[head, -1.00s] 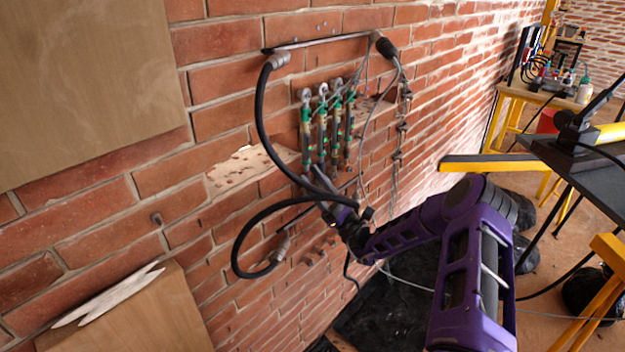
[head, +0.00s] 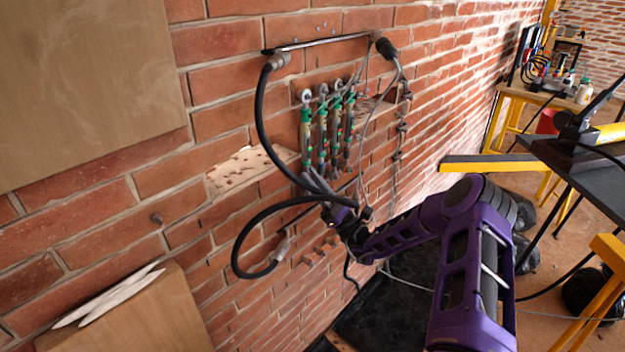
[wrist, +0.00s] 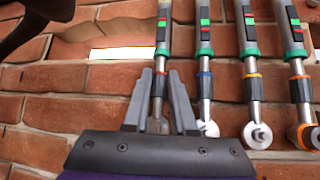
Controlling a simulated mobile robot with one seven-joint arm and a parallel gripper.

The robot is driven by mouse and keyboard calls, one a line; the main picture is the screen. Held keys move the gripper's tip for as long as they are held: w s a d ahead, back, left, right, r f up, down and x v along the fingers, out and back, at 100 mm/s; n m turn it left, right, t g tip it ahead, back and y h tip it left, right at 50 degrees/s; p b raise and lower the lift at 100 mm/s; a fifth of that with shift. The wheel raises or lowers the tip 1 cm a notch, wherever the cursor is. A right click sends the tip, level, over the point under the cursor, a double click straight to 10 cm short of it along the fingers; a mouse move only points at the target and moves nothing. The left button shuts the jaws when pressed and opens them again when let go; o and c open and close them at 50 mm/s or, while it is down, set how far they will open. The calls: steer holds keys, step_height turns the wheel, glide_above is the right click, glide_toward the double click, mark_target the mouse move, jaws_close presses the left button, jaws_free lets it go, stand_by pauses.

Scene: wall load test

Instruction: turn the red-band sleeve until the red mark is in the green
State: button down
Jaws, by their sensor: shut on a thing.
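Several upright rods with green collars hang side by side on the brick wall. In the wrist view my gripper (wrist: 161,74) has its two grey fingers on either side of the lower part of the leftmost rod, shut on its sleeve (wrist: 157,108). A narrow reddish band shows near the fingertips. Higher on this rod is a small window (wrist: 162,18) with red and green in it; whether the red mark lies within the green is too small to tell. In the head view the rods (head: 322,130) stand above my gripper (head: 318,185), whose fingertips are partly hidden by a black hose.
Neighbouring rods (wrist: 205,70) hang close to the right of my fingers, with other coloured bands. A black hose (head: 262,125) loops in front of the wall and past my wrist. Thin cables (head: 395,130) hang right of the rods. A dark bench (head: 570,165) stands farther right.

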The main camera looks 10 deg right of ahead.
steer(key=shift+m+t+h+p, duration=0.4)
steer(key=shift+t+h, duration=0.2)
steer(key=shift+h, duration=0.1)
steer(key=shift+s+a+m+t+h+p, duration=0.15)
steer(key=shift+m+t+h+p, duration=0.9)
steer(key=shift+h, duration=1.25)
steer(key=shift+s+a+m+t+h+p, duration=0.15)
steer(key=shift+m+t+h+p, duration=0.6)
steer(key=shift+m+t+h, duration=1.1)
steer(key=shift+a+m+t+h+p, duration=0.2)
steer(key=shift+m+t+h+p, duration=0.5)
steer(key=shift+h, duration=2.05)
steer(key=shift+f+h, duration=0.1)
steer(key=shift+h, duration=0.2)
steer(key=c, duration=0.7)
jaws_free()
steer(key=shift+c, duration=0.2)
steer(key=shift+n+y, duration=0.3)
steer(key=shift+y, duration=0.2)
